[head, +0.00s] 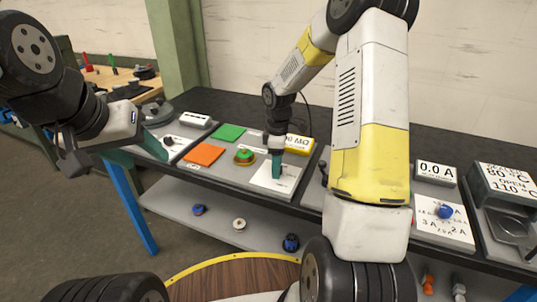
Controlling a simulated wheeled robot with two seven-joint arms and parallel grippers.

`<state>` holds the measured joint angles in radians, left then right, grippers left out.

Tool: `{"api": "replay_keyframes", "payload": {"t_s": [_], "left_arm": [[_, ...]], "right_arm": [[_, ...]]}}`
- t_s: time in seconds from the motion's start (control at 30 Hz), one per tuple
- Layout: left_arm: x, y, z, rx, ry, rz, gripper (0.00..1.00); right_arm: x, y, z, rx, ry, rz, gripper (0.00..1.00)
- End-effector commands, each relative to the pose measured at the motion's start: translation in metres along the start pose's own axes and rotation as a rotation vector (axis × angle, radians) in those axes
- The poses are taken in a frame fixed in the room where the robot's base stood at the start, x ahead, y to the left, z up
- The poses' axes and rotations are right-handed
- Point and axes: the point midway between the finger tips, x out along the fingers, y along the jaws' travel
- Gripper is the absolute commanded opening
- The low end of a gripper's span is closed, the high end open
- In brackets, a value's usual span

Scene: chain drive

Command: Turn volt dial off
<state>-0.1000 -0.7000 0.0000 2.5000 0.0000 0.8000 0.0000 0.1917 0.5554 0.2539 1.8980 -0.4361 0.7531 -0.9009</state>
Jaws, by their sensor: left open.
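My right gripper (276,168) points down onto a white dial plate (262,181), in front of a yellow display (298,144) reading in MΩ. Its teal fingertips cover the middle of the plate, so any knob there is hidden. I cannot tell whether the fingers grip it. The plate's lettering is too small to read, so I cannot confirm it is the volt dial. My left gripper (138,151) is open at the left, over the left end of the bench, apart from the dial plate.
An orange pad (204,154), a green pad (229,132) and a green button (244,156) lie left of the plate. A blue knob (445,211) sits below a 0.0 A display (436,171). A temperature unit (507,185) stands far right. Loose parts lie on the lower shelf (220,213).

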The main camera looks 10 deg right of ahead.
Motion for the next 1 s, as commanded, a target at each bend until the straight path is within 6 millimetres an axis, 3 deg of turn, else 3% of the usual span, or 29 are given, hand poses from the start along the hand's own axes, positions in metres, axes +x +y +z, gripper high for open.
{"api": "replay_keyframes", "payload": {"t_s": [0.23, 0.63, 1.0], "left_arm": [[0.000, 0.000, 0.000, 0.000, 0.000, 0.000, 0.53], [0.000, 0.000, 0.000, 0.000, 0.000, 0.000, 0.53], [0.000, 0.000, 0.000, 0.000, 0.000, 0.000, 0.53]], "right_arm": [[-0.009, 0.000, 0.000, 0.002, 0.000, 0.001, 0.53], [-0.070, 0.001, 0.000, 0.001, 0.001, 0.002, 0.53], [-0.078, 0.000, 0.000, 0.000, 0.000, -0.001, 0.53]]}}
